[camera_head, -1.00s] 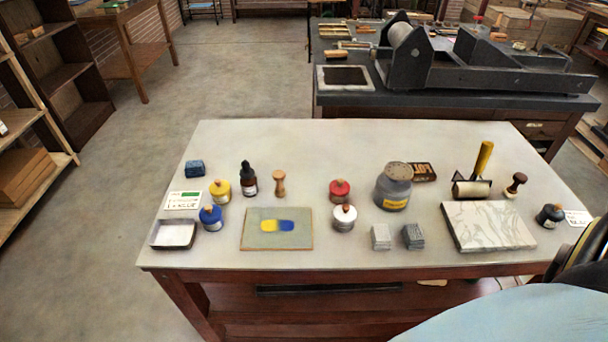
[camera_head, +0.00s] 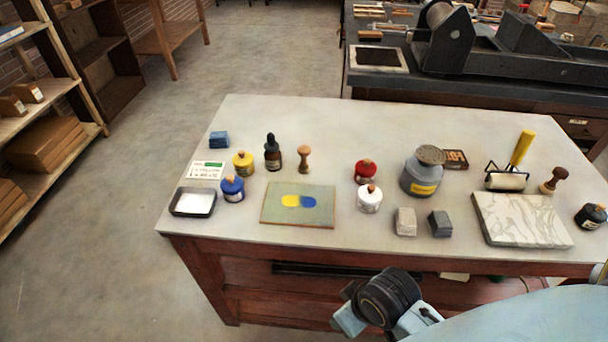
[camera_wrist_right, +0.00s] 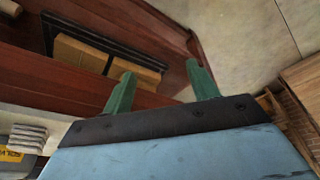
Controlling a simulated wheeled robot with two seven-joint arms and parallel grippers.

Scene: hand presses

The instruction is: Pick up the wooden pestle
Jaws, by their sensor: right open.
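The wooden pestle (camera_head: 304,159) stands upright on the pale table top, light brown with a rounded knob on top. It is just right of a dark dropper bottle (camera_head: 273,152) and behind a mixing slab (camera_head: 272,216) with yellow and blue patches. My right gripper (camera_wrist_right: 161,84) shows in the right wrist view, its two green fingers apart with nothing between them. It is away from the pestle, which that view does not show. In the head view, a dark joint of my arm shows below the table's front edge, with no fingers visible. My left gripper is not in view.
The table (camera_head: 345,118) has a yellow-lidded jar (camera_head: 243,164), a blue jar (camera_head: 232,188), a red-lidded jar (camera_head: 365,171) and a white jar (camera_head: 369,200) around the pestle. Behind the pestle the top is clear. A large grey jar (camera_head: 421,176) stands further right.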

